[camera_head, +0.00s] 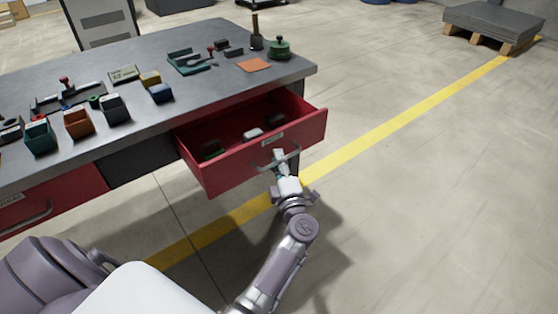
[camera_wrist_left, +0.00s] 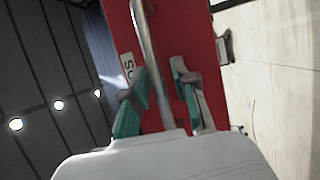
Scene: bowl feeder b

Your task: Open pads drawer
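The red pads drawer (camera_head: 240,164) is pulled well out of the bench, and its inside shows from above. Its front has a small label and a metal bar handle (camera_head: 292,153). My left gripper (camera_head: 280,160) is at this handle. In the left wrist view, the handle bar (camera_wrist_left: 150,60) passes between the two teal-padded fingers of my left gripper (camera_wrist_left: 162,95). The bar is close to the left finger, with a visible gap to the right finger. Whether either finger touches it, I cannot tell. My right gripper is not in view.
A few small pads (camera_head: 252,134) lie in the drawer. The grey bench top (camera_head: 200,93) holds small bins, blocks and tools. Another red drawer (camera_head: 50,203) is at the left. The floor (camera_head: 440,180) to the right is clear, with a yellow line and a distant pallet (camera_head: 490,42).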

